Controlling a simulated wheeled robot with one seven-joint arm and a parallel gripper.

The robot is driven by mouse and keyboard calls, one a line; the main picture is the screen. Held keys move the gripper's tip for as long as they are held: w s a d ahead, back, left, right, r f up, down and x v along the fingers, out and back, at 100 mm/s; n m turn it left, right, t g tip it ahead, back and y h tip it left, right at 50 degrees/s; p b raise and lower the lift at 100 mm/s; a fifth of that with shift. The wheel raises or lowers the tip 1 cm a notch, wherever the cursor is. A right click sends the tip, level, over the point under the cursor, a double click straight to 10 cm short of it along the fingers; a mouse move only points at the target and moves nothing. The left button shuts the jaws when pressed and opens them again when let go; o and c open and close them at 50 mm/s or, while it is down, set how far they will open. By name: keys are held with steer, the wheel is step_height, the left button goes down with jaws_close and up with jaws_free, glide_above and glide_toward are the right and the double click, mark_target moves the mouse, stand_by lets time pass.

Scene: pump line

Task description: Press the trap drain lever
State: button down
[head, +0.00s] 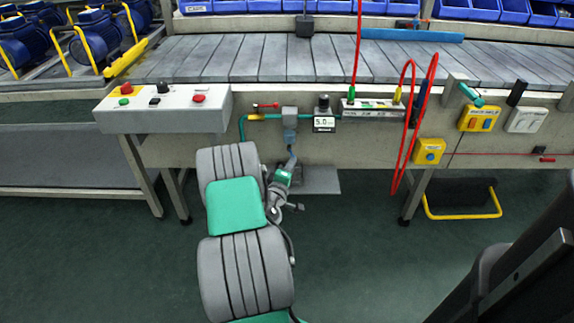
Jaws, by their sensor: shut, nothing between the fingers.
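The trap hangs on the front of the conveyor frame, with a grey block (290,113) on the pipe and a blue-grey bowl (290,136) below it. The drain lever itself is too small to make out; it may be hidden behind my gripper. My gripper (292,156) is small in the head view, at the end of my grey and teal arm. It points up at the underside of the bowl, and its fingers look shut and empty. I cannot tell whether the tips touch anything.
A grey plate (318,180) lies low behind my wrist. A pressure display (324,123), a manifold (372,108) and hanging red hoses (408,125) are to the right. A button box (163,108) stands at the left. The floor in front is clear.

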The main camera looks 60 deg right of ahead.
steer(key=shift+s+d+p, duration=0.45)
steer(key=shift+s+d, duration=0.2)
steer(key=shift+s, duration=0.15)
steer(key=shift+a, duration=0.15)
steer(key=s+a+r, duration=0.1)
steer(key=s+a, duration=0.5)
steer(key=s, duration=0.4)
steer(key=shift+r, duration=0.15)
steer(key=shift+w, duration=0.1)
